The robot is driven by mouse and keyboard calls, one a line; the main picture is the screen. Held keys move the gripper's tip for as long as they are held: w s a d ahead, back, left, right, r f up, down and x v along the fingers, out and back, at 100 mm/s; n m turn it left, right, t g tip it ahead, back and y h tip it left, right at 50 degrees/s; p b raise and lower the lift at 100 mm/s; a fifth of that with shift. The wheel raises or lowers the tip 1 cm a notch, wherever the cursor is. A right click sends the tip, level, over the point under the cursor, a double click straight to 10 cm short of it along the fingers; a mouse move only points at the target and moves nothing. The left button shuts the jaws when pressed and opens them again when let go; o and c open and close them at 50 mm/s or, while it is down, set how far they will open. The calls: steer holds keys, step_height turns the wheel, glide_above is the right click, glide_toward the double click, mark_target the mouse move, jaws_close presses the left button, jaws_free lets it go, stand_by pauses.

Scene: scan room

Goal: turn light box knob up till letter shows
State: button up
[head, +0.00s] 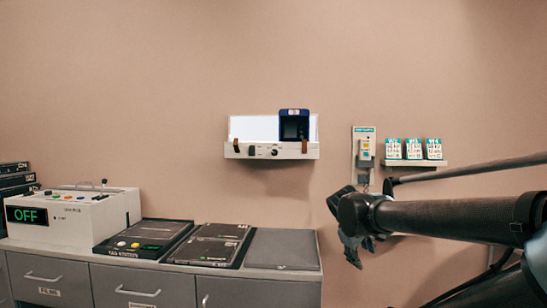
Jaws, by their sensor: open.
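The light box (265,127) hangs on the wall at the middle of the head view, with a pale, bright panel and a white ledge below it. Small dark knobs (275,152) sit on the front of the ledge; their setting is too small to read. A dark blue frame (294,112) with a dark window stands against the panel's right part. I cannot make out a letter in it. My gripper (351,250) is open, to the right of and below the light box, apart from it. Its fingers are partly hidden by my arm.
A white console (70,235) with a lit OFF display stands on the grey cabinet (140,285) at left, beside dark flat cases (150,238). Right of the light box are a wall unit (364,145) and a shelf (414,163) with several cards. The wall below the light box is clear.

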steer(key=w+a+r+n+t+h, duration=0.1)
steer(key=w+a+r+n+t, duration=0.25)
steer(key=w+r, duration=0.45)
steer(key=n+t+y, duration=0.5)
steer(key=n+t, duration=0.4)
steer(key=n, duration=0.8)
glide_toward(274, 152)
steer(key=w, duration=0.8)
steer(key=shift+w+d, duration=0.2)
steer(key=shift+w, duration=0.15)
steer(key=shift+c, duration=0.3)
steer(key=c, duration=1)
